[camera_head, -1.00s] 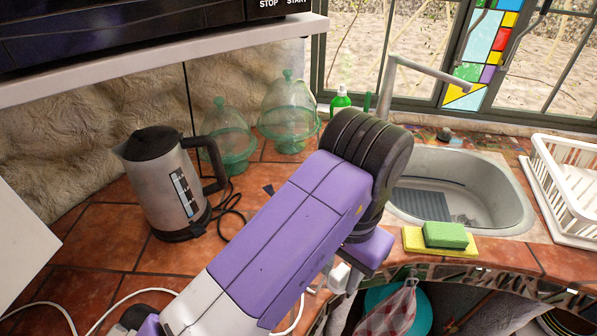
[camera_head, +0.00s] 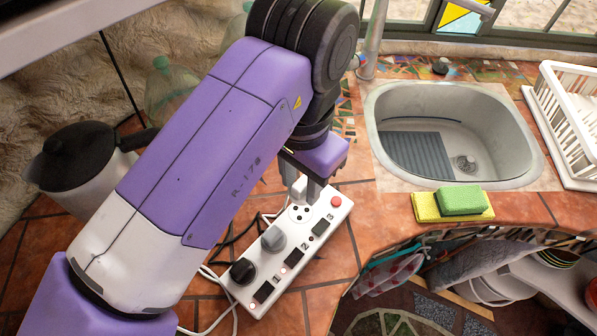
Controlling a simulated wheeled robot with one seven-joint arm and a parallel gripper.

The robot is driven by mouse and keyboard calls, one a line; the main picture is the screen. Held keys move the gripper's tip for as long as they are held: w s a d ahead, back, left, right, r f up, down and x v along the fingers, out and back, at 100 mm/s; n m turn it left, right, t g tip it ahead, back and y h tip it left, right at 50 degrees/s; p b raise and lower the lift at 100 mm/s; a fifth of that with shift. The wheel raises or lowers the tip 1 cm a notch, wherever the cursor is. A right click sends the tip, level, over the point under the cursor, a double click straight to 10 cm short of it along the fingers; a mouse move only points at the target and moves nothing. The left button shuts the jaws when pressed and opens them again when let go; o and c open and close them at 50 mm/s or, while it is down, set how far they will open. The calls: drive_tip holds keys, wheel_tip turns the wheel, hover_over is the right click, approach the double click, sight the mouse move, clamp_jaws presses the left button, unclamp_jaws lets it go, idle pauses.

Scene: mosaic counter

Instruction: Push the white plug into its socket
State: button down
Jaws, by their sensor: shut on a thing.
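A white power strip (camera_head: 312,262) lies at a slant on the tiled counter. Its near socket holds a black plug (camera_head: 242,271), and its middle socket holds a grey plug (camera_head: 273,239). The far socket (camera_head: 300,212) shows round holes and is uncovered. My gripper (camera_head: 305,190) points down just above that far socket, shut on the white plug (camera_head: 298,187). The plug is partly hidden by the fingers. It looks apart from the socket, but I cannot tell how large the gap is.
A red button (camera_head: 336,202) sits at the strip's far end. Cables (camera_head: 222,290) lie left of the strip. The sink (camera_head: 455,130), sponges (camera_head: 455,204) and a dish rack (camera_head: 570,125) are to the right.

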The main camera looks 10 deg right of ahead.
sight(300, 195)
drive_tip(key=shift+f+b, duration=1.9)
drive_tip(key=shift+f, duration=0.35)
drive_tip(key=shift+p, duration=0.9)
idle(0.4)
drive_tip(key=shift+s+f+b, duration=0.15)
drive_tip(key=shift+f+b, duration=1)
drive_tip(key=shift+f, duration=0.75)
idle(1.2)
drive_tip(key=shift+r, duration=0.15)
drive_tip(key=shift+a+r+p, duration=0.15)
drive_tip(key=shift+r+p, duration=0.3)
drive_tip(key=shift+p, duration=0.2)
drive_tip(key=shift+r+p, duration=1.5)
drive_tip(key=shift+r, duration=0.2)
